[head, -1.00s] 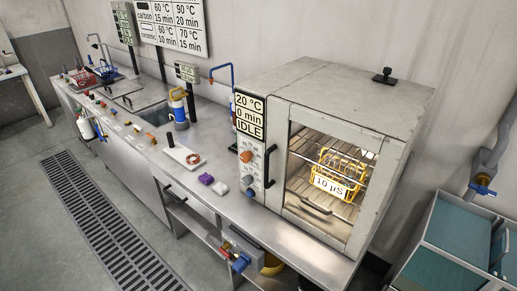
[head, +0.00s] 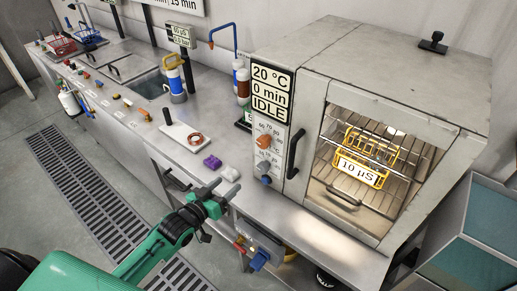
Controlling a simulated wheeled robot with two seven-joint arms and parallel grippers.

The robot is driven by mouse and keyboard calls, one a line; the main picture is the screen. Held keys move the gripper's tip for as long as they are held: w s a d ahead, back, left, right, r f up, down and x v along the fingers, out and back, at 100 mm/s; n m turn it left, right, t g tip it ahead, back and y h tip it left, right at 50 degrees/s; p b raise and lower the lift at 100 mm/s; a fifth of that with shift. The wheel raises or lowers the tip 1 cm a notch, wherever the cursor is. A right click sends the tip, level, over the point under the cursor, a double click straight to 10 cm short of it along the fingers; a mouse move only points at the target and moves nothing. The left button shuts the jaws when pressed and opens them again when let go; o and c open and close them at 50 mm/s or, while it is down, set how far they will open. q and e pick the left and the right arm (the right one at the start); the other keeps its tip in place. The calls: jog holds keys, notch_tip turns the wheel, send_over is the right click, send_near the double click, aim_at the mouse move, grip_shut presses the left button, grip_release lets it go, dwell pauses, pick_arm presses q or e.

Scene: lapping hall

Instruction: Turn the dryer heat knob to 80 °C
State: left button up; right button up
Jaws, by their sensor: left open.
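The dryer (head: 385,70) stands on the right of the steel bench. Its display (head: 271,93) reads 20 °C, 0 min, IDLE. The orange heat knob (head: 263,141) sits below the display, with temperature numbers around it; I cannot tell its exact setting. My right gripper is not in view.
The dryer's dark handle (head: 295,153) stands beside the knobs. A yellow basket (head: 370,158) labelled 10 µS sits inside behind glass. A blue valve (head: 259,261) is below the bench.

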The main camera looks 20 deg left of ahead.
aim_at(261, 144)
pick_arm(q)
notch_tip(261, 144, up, 8)
jog(key=d+t+h, duration=0.1)
jog(key=d+h, duration=0.1)
jog(key=shift+m, duration=0.3)
jog(key=p+x, duration=0.3)
jog(key=x, duration=0.8)
jog(key=shift+w+d+p, duration=0.2)
jog(key=shift+w+p, duration=0.2)
jog(key=shift+w+d+f, duration=0.1)
jog(key=shift+w+d, duration=0.1)
jog(key=shift+w, duration=0.3)
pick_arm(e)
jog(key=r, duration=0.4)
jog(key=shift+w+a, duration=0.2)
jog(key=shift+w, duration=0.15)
pick_arm(q)
jog(key=c, duration=0.9)
jog(key=shift+c, duration=0.5)
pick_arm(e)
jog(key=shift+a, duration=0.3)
